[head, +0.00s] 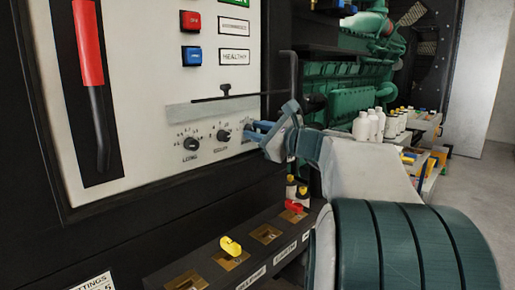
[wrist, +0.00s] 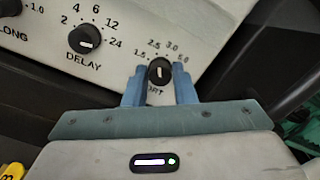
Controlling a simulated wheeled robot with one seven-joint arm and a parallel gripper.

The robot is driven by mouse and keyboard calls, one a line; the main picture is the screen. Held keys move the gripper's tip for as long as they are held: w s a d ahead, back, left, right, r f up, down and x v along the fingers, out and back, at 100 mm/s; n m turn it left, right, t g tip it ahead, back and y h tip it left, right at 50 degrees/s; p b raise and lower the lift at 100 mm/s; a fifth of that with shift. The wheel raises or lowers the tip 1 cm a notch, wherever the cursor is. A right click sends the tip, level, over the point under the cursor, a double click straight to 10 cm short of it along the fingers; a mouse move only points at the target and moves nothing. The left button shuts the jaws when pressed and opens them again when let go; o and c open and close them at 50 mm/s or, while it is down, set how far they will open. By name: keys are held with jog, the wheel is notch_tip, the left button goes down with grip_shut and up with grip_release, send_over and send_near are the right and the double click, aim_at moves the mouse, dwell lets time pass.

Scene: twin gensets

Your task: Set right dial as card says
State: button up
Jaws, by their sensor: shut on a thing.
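The right dial (wrist: 160,72) is a small black knob with a white pointer mark. Its scale shows 1.5, 2.5, 3.0 and 5.0, and its name below is partly hidden, ending in "RT". The mark is near upright in the wrist view, roughly between 2.5 and 3.0. My gripper (wrist: 159,82) has its blue fingers on both sides of the knob, shut on it; in the head view my gripper (head: 257,131) reaches the panel from the right.
The delay dial (wrist: 84,39) sits just left of the right dial, and the long dial (head: 190,143) is further left. A ledge (head: 165,100) with a black rod juts above the dials. A yellow key (head: 230,246) stands on the lower shelf. White bottles (head: 362,126) stand behind my arm.

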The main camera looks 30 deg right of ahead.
jog(key=shift+f+n+b, duration=0.2)
jog(key=shift+n+b, duration=4.6)
jog(key=shift+b, duration=0.5)
jog(key=o, duration=1)
jog(key=shift+r, duration=0.1)
jog(key=shift+s, duration=0.15)
jog(key=v, duration=1.3)
jog(key=shift+s+d, duration=0.1)
jog(key=shift+s, duration=0.2)
